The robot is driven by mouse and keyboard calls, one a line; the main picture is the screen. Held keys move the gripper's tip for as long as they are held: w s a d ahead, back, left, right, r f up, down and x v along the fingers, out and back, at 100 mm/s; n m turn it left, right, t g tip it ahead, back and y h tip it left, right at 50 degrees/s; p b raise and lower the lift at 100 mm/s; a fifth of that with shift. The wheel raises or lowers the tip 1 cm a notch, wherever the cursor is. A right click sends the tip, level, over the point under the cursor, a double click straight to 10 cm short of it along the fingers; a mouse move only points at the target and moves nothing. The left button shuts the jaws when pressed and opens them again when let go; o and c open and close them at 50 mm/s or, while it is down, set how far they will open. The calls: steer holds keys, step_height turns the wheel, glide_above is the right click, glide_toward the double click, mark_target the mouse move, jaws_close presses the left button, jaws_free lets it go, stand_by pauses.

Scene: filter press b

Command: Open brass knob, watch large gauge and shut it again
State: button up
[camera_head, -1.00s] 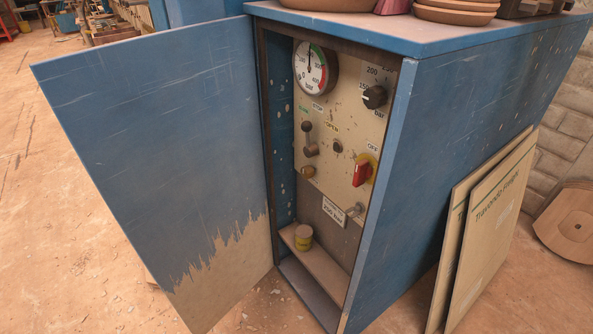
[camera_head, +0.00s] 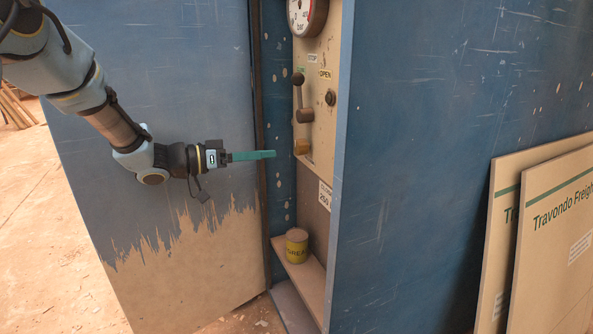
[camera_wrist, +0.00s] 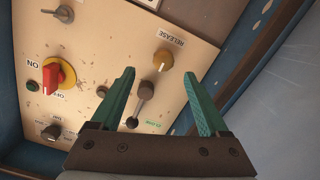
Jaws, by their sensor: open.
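The brass knob (camera_head: 301,147) sits low on the beige panel inside the blue cabinet. In the wrist view the brass knob (camera_wrist: 163,57), by the label RELEASE, appears between the fingertips and beyond them. My gripper (camera_head: 274,154) is just left of the knob in the head view, apart from it. In the wrist view my gripper (camera_wrist: 170,72) has its two green fingers spread and nothing between them. The large gauge (camera_head: 306,16) is cut off by the top edge of the head view, so its needle cannot be read fully.
A lever (camera_head: 302,95) with a dark ball stands just above the knob. A red switch (camera_wrist: 59,76) and black dial (camera_wrist: 51,132) are on the panel. The open blue door (camera_head: 160,110) is behind my arm; the cabinet side (camera_head: 420,130) borders the opening. A grease tin (camera_head: 297,246) stands on the shelf.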

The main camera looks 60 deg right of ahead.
mark_target(296, 149)
steer(key=shift+m+h, duration=0.3)
steer(key=shift+m, duration=0.1)
steer(key=x, duration=0.5)
steer(key=b+x, duration=0.1)
steer(key=x, duration=0.4)
steer(key=shift+w+d+f, duration=0.2)
steer(key=shift+w+d, duration=0.05)
steer(key=shift+w, duration=0.05)
jaws_close()
